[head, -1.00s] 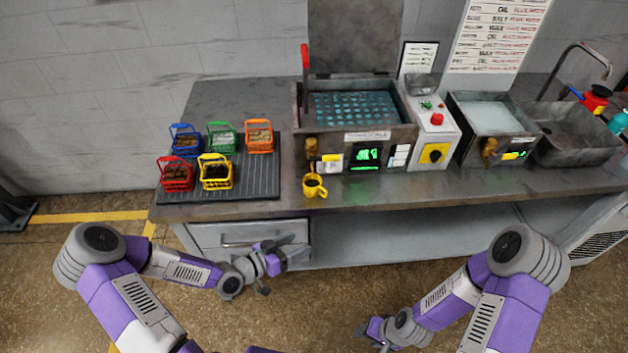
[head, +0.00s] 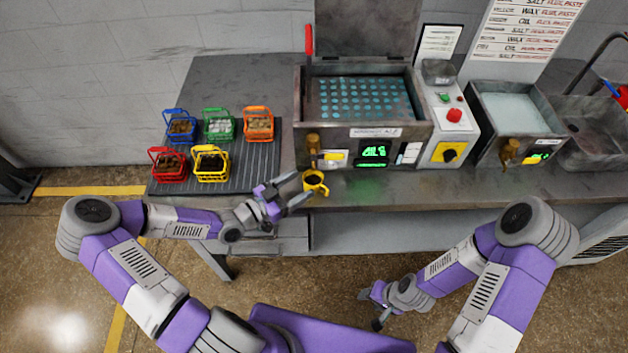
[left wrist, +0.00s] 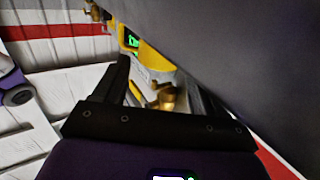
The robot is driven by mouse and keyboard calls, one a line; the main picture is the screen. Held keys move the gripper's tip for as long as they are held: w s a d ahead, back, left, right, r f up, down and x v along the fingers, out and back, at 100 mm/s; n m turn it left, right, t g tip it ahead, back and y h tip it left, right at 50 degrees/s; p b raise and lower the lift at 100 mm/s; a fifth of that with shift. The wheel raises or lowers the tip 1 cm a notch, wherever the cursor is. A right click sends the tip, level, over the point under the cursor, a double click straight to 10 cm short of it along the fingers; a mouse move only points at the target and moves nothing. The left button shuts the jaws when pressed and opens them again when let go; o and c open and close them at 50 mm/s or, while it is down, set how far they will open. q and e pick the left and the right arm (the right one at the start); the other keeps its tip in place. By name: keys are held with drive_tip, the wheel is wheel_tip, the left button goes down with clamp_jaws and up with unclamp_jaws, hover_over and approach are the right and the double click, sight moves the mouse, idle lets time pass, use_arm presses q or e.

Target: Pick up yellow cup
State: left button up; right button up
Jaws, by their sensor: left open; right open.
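The yellow cup (head: 316,183), with dark contents, stands upright at the front edge of the bench in the head view, below a brass tap. My left gripper (head: 303,187) is open and empty, its fingertips close to the cup's left side. I cannot tell whether they touch it. In the left wrist view the left fingers (left wrist: 163,88) are spread, with yellow and brass shapes beyond; I cannot tell which is the cup. My right gripper (head: 370,308) is open, low over the floor in front of the bench, far from the cup.
Several coloured baskets, including a yellow one (head: 211,165), sit on a dark ribbed mat (head: 262,172) left of the cup. A metal tank (head: 362,100) with a brass tap (head: 313,148) stands behind the cup. The bench front right of the cup is clear.

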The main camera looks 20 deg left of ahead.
sight(305, 183)
use_arm(q)
drive_tip(key=x, duration=0.4)
drive_tip(key=shift+d, duration=0.1)
drive_tip(key=c, duration=0.9)
drive_tip(key=shift+o, duration=0.2)
